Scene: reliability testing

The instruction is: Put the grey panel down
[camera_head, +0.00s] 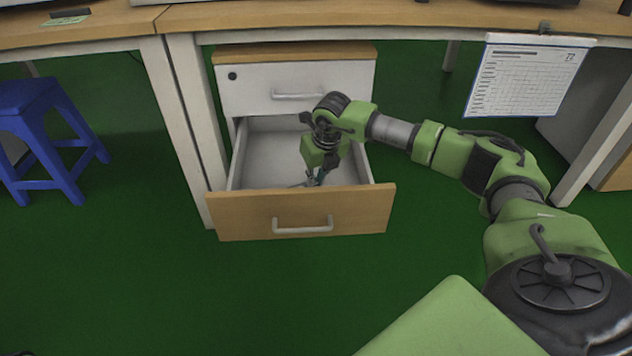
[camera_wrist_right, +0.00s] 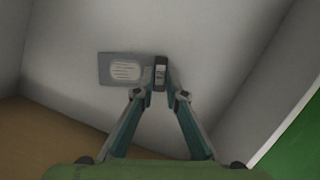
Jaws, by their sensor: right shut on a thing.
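The grey panel (camera_wrist_right: 118,69) shows in the right wrist view as a small flat plate with a pale label on its face. My right gripper (camera_wrist_right: 160,78) is shut at the panel's right end, where a small dark part sits between the fingertips. In the head view my right gripper (camera_head: 316,180) points down inside the open lower drawer (camera_head: 232,216), behind its wooden front. I cannot tell whether the panel touches the drawer floor. My left gripper is not in view.
The drawer's walls and wooden front surround my right gripper. A closed upper drawer (camera_head: 265,90) is behind it, under the desk (camera_head: 300,14). A blue stool (camera_head: 30,97) stands at the left, and a paper chart (camera_head: 528,78) hangs at the right. Green floor in front is clear.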

